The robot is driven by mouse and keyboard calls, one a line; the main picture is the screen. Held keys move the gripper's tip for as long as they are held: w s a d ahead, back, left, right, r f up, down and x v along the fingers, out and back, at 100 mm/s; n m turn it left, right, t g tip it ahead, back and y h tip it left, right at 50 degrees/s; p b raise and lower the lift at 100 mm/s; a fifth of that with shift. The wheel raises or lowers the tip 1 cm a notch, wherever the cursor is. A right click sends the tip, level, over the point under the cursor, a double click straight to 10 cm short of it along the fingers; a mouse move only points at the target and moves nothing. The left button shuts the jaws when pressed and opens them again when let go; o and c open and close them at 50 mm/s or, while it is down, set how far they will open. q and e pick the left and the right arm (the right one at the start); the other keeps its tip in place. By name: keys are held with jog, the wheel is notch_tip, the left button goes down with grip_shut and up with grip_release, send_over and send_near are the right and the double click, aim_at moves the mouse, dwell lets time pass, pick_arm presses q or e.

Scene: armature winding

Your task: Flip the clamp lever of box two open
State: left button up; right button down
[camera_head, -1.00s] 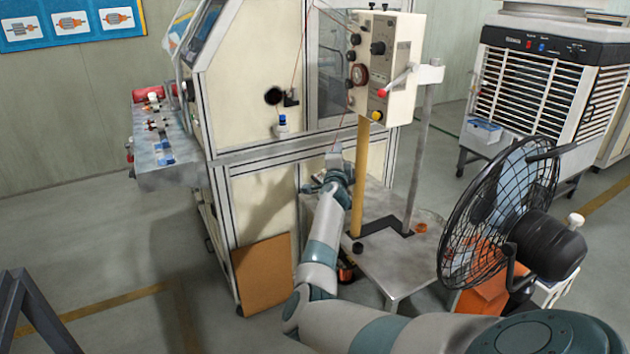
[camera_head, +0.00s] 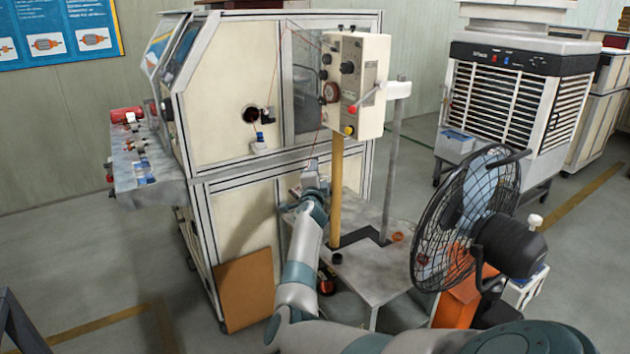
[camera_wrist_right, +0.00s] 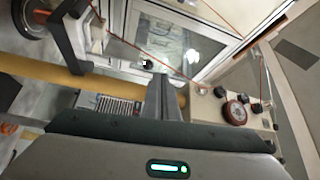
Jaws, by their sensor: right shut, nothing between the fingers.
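A beige control box (camera_head: 358,72) with knobs and a dial is mounted on a yellow post (camera_head: 336,185) beside the machine. I cannot tell whether this is box two, as no label is readable. My right gripper (camera_head: 310,175) is below and left of the box, left of the post, apart from the lever. In the right wrist view its fingers (camera_wrist_right: 161,98) are shut and empty, with the box (camera_wrist_right: 225,110) to their right; the lever cannot be made out there. My left gripper is out of view.
The beige machine cabinet (camera_head: 225,90) stands left of the box. A grey metal table (camera_head: 375,265) and upright pole (camera_head: 392,160) lie below and right. A black fan (camera_head: 475,215) stands right of my arm. Thin red wire (camera_head: 277,60) runs beside the box.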

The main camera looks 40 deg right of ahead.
jog(key=s+a+r+b, duration=0.1)
jog(key=s+a+b, duration=0.1)
jog(key=s+a, duration=0.4)
jog(key=shift+s+a+r, duration=0.15)
jog(key=shift+s+a, duration=0.05)
jog(key=shift+a, duration=0.3)
dwell(0.6)
